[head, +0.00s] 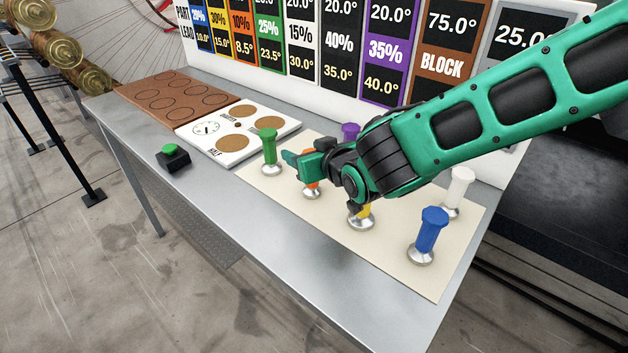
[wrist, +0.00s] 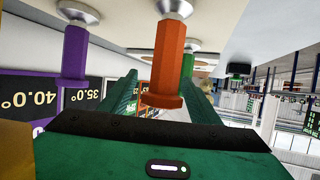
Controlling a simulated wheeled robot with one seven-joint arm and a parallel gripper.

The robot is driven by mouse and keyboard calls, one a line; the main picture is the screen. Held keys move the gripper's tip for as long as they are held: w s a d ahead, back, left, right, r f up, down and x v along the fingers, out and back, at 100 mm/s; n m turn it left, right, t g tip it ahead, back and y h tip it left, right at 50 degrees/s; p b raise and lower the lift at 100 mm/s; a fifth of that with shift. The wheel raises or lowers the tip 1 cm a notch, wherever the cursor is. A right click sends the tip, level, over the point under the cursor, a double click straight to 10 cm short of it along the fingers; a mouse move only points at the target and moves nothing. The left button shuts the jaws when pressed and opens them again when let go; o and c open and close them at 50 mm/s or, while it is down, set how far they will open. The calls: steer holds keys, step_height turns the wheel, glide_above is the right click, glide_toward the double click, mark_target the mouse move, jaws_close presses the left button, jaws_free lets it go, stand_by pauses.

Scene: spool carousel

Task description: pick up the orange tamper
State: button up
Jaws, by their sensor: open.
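The orange tamper (head: 312,190) stands upright on its silver base on the cream mat (head: 415,272). In the head view my gripper (head: 298,160) is over it and hides its upper part. In the wrist view, which is upside down, the orange tamper's handle (wrist: 168,65) shows between my two green fingers. The fingers are apart, with a gap visible on each side of the handle. My gripper is open and holds nothing.
On the mat also stand green (head: 268,150), purple (head: 350,131), yellow (head: 363,213), blue (head: 430,233) and white (head: 458,188) tampers. The yellow one is partly hidden by my arm. A black box with a green button (head: 171,155) sits left. Labelled panels (head: 330,45) rise behind the table.

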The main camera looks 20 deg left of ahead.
steer(key=shift+c, duration=0.4)
jaws_close()
steer(key=shift+r, duration=0.15)
